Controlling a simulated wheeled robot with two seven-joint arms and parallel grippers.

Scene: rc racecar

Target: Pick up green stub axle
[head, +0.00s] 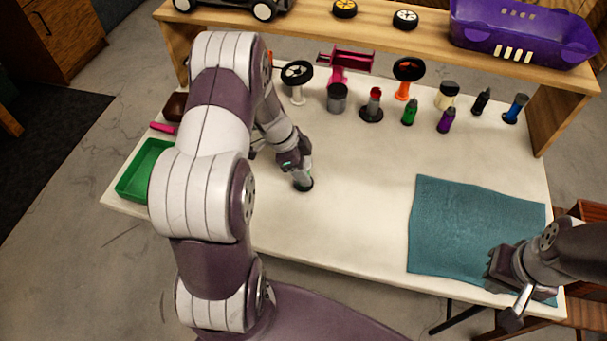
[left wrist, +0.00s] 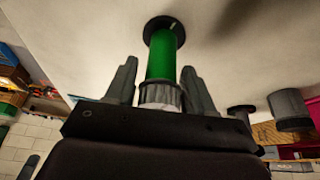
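The green stub axle (left wrist: 162,55) stands between the two fingers of my left gripper (left wrist: 160,80) in the left wrist view. It has a green shaft, a grey ribbed collar and a dark round disc at its far end, against the pale tabletop. Narrow gaps show between the fingertips and the green shaft, so the gripper looks open around it. In the head view my left gripper (head: 301,172) is low over the table, and mostly the axle's dark disc (head: 303,186) shows beneath it. My right gripper (head: 508,290) is by the mat's lower right; its fingers are unclear.
A teal mat (head: 460,225) covers the table's right side. Several small parts and bottles stand along the back, including a grey cup (head: 337,98). A green tray (head: 140,170) is at the left. A shelf behind holds a purple car body (head: 522,35). The table's middle is clear.

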